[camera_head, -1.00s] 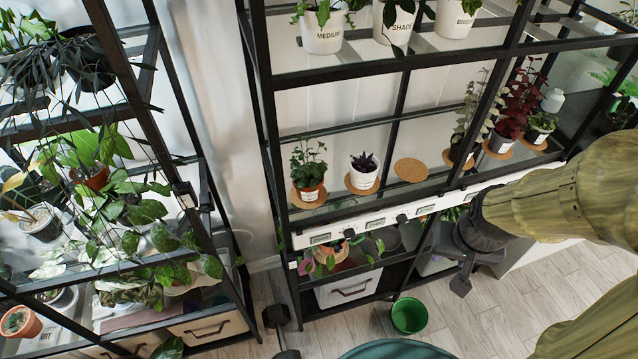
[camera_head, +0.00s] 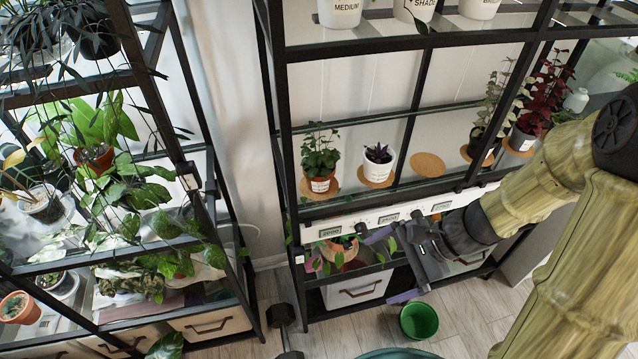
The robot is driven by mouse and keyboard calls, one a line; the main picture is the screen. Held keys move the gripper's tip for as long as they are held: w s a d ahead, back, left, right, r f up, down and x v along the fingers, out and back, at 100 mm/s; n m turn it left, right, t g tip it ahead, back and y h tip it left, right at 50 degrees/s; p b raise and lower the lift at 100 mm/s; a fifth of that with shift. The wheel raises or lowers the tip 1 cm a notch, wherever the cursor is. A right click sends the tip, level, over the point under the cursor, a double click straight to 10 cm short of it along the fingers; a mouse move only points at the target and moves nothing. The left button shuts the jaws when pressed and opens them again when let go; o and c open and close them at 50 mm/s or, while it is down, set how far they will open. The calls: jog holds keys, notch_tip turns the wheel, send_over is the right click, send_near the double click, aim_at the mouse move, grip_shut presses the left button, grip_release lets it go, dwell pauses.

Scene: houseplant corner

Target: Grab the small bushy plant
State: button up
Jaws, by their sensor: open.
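A small bushy green plant (camera_head: 320,158) stands upright in a terracotta-coloured pot with a white label. It sits on a round cork coaster (camera_head: 306,187) at the left end of the middle shelf of the black rack. My gripper (camera_head: 385,265) is in front of the rack, below and to the right of this plant, with its fingers spread apart and pointing left. It is empty and apart from the plant. It covers part of the lower shelf.
A small purple plant in a white pot (camera_head: 378,164) stands just right of the bushy one. An empty cork coaster (camera_head: 428,164) follows. A black rack post (camera_head: 278,130) is close on the left. A green bucket (camera_head: 419,321) stands on the floor.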

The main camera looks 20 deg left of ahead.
jog(key=w+a+m+t+y+b, duration=0.2)
jog(key=w+a+m+y+b, duration=0.1)
jog(key=w+a+m+y, duration=0.25)
jog(key=m+t+y+b, duration=0.2)
jog(key=m+t+y, duration=0.1)
jog(key=m+t, duration=0.4)
send_near(332, 176)
jog(key=v, duration=0.3)
jog(key=shift+s, duration=0.1)
jog(key=shift+a, duration=0.1)
jog(key=p+x, duration=0.1)
jog(key=x, duration=1.1)
jog(key=shift+r+p, duration=0.1)
jog(key=shift+p, duration=0.25)
jog(key=p+x, duration=0.1)
jog(key=x, duration=0.4)
jog(key=shift+w+a, duration=0.1)
jog(key=shift+w, duration=0.15)
jog(key=shift+c, duration=0.4)
